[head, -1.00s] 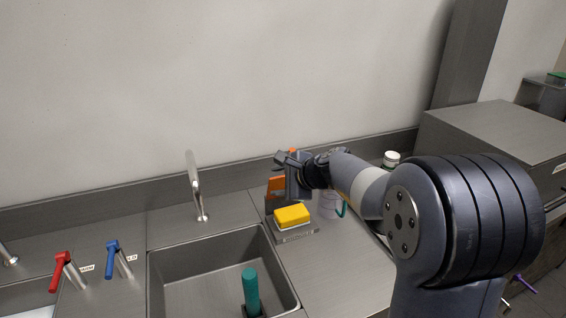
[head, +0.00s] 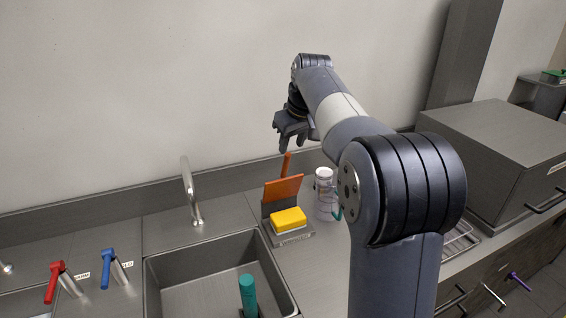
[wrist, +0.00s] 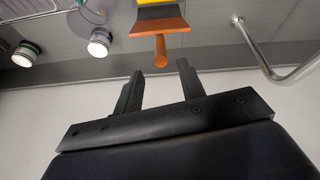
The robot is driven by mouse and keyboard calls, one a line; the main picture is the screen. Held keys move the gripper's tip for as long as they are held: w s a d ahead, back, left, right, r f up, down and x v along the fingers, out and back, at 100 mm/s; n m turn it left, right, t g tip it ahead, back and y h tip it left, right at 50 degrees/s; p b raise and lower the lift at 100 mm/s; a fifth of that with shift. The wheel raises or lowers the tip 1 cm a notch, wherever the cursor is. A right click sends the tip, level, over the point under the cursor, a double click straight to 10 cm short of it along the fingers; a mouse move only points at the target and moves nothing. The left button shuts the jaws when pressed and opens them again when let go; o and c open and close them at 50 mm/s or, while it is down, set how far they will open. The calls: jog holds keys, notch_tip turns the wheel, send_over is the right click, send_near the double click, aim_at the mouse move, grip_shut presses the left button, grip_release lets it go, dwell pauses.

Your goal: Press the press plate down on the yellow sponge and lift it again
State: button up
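The yellow sponge (head: 288,219) lies in a grey metal holder (head: 293,238) on the counter right of the sink. The orange press plate (head: 284,188) stands steeply raised behind the sponge, apart from its top, with its orange handle (head: 286,164) pointing up. In the wrist view, the press plate (wrist: 160,25) and handle (wrist: 160,50) show at the top, and a sliver of the sponge (wrist: 155,2) is at the edge. My gripper (head: 290,143) is above the handle, open and empty. Its two spread fingers (wrist: 160,70) also show in the wrist view, apart from the handle.
A clear jar (head: 325,195) with a white lid stands just right of the holder. The faucet (head: 190,190) and sink (head: 205,262) with a teal-handled item (head: 248,295) are to the left. A large metal box (head: 500,140) is at the right. The wall is close behind.

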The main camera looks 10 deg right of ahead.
aim_at(286, 171)
jog(key=p+x, duration=0.1)
jog(key=x, duration=0.8)
jog(key=shift+f, duration=0.15)
jog(key=shift+c, duration=0.2)
grip_shut()
